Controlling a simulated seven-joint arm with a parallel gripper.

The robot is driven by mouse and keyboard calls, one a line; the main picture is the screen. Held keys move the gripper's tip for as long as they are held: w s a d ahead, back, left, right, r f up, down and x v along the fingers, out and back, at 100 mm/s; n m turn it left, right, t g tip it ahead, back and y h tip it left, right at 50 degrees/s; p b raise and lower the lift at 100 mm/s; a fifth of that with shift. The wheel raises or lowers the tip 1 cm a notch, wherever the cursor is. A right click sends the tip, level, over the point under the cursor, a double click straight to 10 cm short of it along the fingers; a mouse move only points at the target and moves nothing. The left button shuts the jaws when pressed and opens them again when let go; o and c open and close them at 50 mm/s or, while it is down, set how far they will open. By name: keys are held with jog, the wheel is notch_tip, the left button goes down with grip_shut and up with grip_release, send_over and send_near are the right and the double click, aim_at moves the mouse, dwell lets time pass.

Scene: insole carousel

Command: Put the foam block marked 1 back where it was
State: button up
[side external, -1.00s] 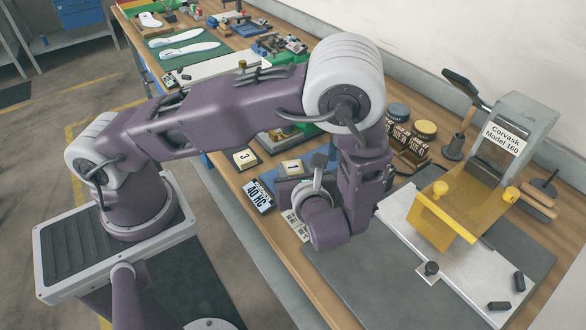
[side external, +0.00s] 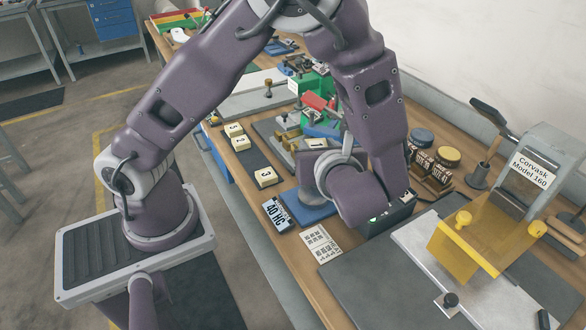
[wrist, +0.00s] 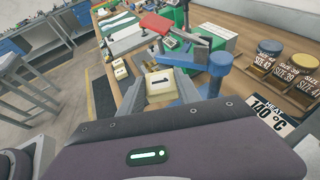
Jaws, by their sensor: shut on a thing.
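The foam block marked 1 (side external: 316,144) is pale cream with a dark lower layer. My gripper (wrist: 160,91) is shut on it and holds it above the bench; in the wrist view the block (wrist: 159,79) sits between the grey fingers with its mark facing up. In the side view the fingers are mostly hidden behind my wrist. A dark strip (side external: 254,159) lies to the left on the bench and carries the block marked 3 (side external: 266,176) near its front end. Two more cream blocks, (side external: 241,143) and (side external: 233,130), stand near its back end.
A blue base (side external: 308,211) stands below my wrist, and a blue post (wrist: 220,66) rises right of the block. A green and red fixture (side external: 315,90) is behind. Capped size holders (side external: 435,160) stand right.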

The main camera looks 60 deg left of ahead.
jog(key=r, duration=0.9)
jog(key=shift+a+r, duration=0.1)
jog(key=shift+a, duration=0.3)
jog(key=s+a+n+g, duration=0.1)
jog(key=a+n+g, duration=0.2)
jog(key=a, duration=0.8)
jog(key=n+g+y, duration=0.1)
jog(key=g, duration=0.1)
send_over(260, 164)
notch_tip(260, 164, down, 24)
jog(key=shift+d+r, duration=0.1)
jog(key=shift+r, duration=0.05)
jog(key=o, duration=1.3)
